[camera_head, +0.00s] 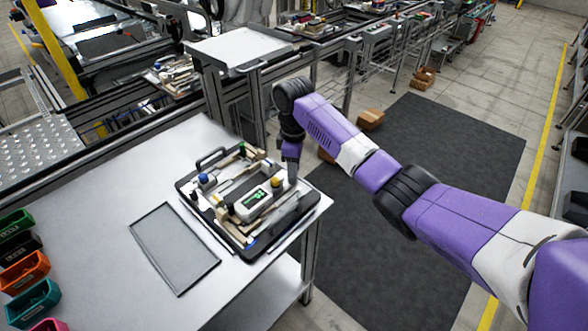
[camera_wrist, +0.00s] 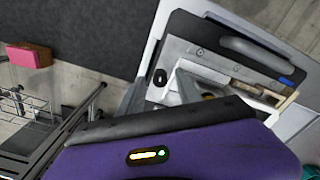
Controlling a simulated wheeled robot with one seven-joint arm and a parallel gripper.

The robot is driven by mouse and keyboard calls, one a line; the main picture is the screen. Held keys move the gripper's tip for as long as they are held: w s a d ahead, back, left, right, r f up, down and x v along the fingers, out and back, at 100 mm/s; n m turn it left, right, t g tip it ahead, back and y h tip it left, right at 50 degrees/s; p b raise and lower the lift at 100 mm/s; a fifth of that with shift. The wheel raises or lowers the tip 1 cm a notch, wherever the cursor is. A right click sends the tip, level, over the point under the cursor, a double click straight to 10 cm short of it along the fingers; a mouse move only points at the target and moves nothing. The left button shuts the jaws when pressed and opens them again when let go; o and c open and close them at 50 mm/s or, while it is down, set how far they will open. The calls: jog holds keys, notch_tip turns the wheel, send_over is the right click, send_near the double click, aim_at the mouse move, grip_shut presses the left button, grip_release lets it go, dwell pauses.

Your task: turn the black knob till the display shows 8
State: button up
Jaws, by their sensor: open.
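The pallet fixture (camera_head: 232,222) is a dark tray with a handle, lying near the right corner of the metal table. On it a pale box carries a small lit green display (camera_head: 255,197); its digits are too small to read. My gripper (camera_head: 291,172) points down over the fixture's far right side, close to the display box. It is open, and I see nothing held. In the wrist view the fixture (camera_wrist: 215,45) lies beyond my purple gripper housing, which covers much of it.
A flat grey tray (camera_head: 174,247) lies left of the fixture. Several coloured bins (camera_head: 25,272) stand at the table's left edge. A yellow knob (camera_head: 277,183) and a blue one (camera_head: 204,179) rise from the fixture.

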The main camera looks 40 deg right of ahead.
jog(key=shift+f, duration=0.3)
grip_shut()
jog(key=shift+n, duration=0.3)
jog(key=n+p, duration=0.1)
jog(key=n, duration=0.4)
jog(key=shift+r+n, duration=0.1)
jog(key=shift+n, duration=0.2)
jog(key=n, duration=0.5)
jog(key=shift+w+p, duration=0.1)
jog(key=shift+p, duration=0.3)
jog(key=shift+n, duration=0.4)
